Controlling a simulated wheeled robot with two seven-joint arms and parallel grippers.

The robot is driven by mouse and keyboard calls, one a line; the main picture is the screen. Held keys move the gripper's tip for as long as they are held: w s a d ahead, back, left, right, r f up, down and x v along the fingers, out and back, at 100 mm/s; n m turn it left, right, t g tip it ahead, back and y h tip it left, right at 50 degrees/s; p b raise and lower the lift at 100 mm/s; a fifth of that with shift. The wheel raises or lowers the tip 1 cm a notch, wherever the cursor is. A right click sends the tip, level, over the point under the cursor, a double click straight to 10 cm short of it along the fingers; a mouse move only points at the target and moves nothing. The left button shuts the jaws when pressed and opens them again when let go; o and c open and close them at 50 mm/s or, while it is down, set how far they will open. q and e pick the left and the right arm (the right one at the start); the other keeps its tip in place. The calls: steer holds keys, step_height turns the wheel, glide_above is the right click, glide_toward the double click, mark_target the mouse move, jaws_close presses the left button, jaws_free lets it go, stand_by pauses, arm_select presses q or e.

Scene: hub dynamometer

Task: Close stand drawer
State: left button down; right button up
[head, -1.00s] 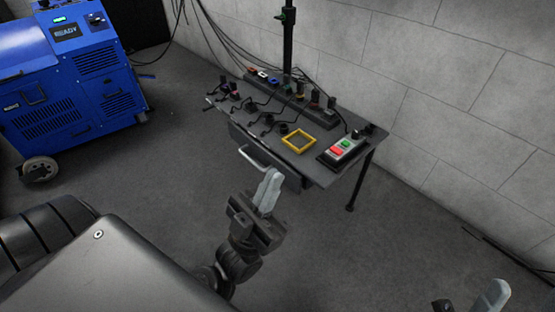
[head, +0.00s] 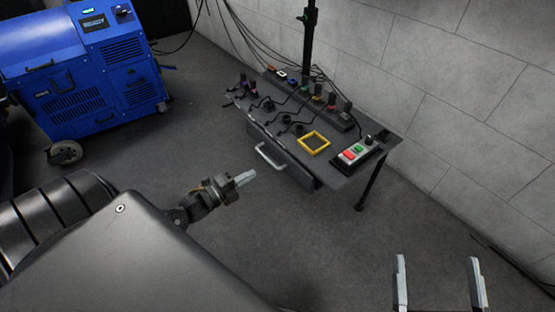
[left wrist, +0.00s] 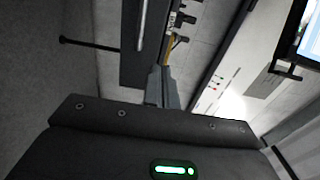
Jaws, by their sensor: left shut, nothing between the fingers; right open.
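The grey stand (head: 370,166) has a dark drawer (head: 299,173) under its top, with a pale bar handle (head: 270,160) on the front. I cannot tell how far the drawer stands out. My left gripper (head: 252,176) is shut and empty, just left of and below the handle, apart from it, fingers pointing right. In the left wrist view its fingers (left wrist: 162,90) point up toward the dark drawer front (left wrist: 130,62) and its handle (left wrist: 142,25). My right gripper (head: 438,265) is open and empty at the lower right, away from the stand.
The stand top holds a yellow square frame (head: 314,143), a button box (head: 358,152) and several cabled connectors. A blue wheeled machine (head: 85,85) stands at the left. A block wall (head: 450,110) is behind the stand. The floor before the drawer is clear.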

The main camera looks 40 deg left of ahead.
arm_select(q)
steer(key=b, duration=0.3)
glide_toward(285, 155)
steer(key=x, duration=0.5)
steer(key=shift+w+f, duration=0.2)
steer(key=shift+w, duration=0.05)
steer(key=shift+w+d+r, duration=0.1)
steer(key=shift+w+d, duration=0.1)
steer(key=shift+w, duration=0.45)
arm_select(e)
steer(key=shift+s+d+r+m+t+y, duration=0.2)
steer(key=shift+d+r+t, duration=0.5)
steer(key=shift+t, duration=0.25)
steer(key=shift+s+d+r+m+t+y, duration=0.1)
steer(key=shift+s+d+r+m+t, duration=0.1)
steer(key=shift+d+r+t, duration=0.6)
steer(key=shift+s+d+r+m+t+y, duration=0.15)
steer(key=shift+d+r+t, duration=0.35)
steer(key=shift+t, duration=0.65)
steer(key=shift+a, duration=0.1)
steer(key=shift+r, duration=0.1)
